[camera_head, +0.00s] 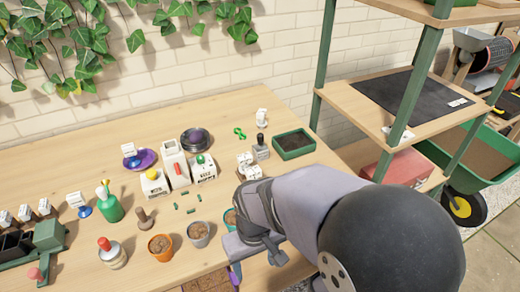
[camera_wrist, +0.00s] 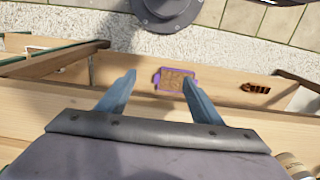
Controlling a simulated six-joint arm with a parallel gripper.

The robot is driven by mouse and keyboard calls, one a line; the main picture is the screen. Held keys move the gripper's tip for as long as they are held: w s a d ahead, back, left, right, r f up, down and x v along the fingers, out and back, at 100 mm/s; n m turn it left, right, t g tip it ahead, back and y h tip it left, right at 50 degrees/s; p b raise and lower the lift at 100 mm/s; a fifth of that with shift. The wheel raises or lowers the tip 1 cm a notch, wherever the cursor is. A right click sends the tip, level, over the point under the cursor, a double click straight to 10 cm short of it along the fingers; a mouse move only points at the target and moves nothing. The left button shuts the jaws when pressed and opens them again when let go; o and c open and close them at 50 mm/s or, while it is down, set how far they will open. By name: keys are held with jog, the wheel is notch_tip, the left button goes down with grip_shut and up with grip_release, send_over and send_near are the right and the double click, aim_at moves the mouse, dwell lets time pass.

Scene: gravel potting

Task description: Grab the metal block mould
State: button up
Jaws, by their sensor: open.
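A small grey metal block with a dark upright handle (camera_head: 261,148) stands at the back of the bench, left of the green tray; it looks like the metal block mould, though its details are too small to be sure. My gripper (camera_wrist: 158,78) is open, with its two blue-grey fingers apart and nothing between them. In the head view my gripper is at the bench's front edge, well nearer the camera than the metal block, and its fingers are largely hidden. The wrist view does not show the metal block.
A green tray of soil (camera_head: 293,143) stands right of the block. White labelled boxes (camera_head: 174,160) and pots (camera_head: 160,246) crowd the bench middle. A shelf post (camera_head: 322,70) rises at right. A purple-edged brown item (camera_wrist: 176,80) lies below my fingers.

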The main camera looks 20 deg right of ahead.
jog(key=c, duration=0.5)
jog(key=shift+r, duration=0.1)
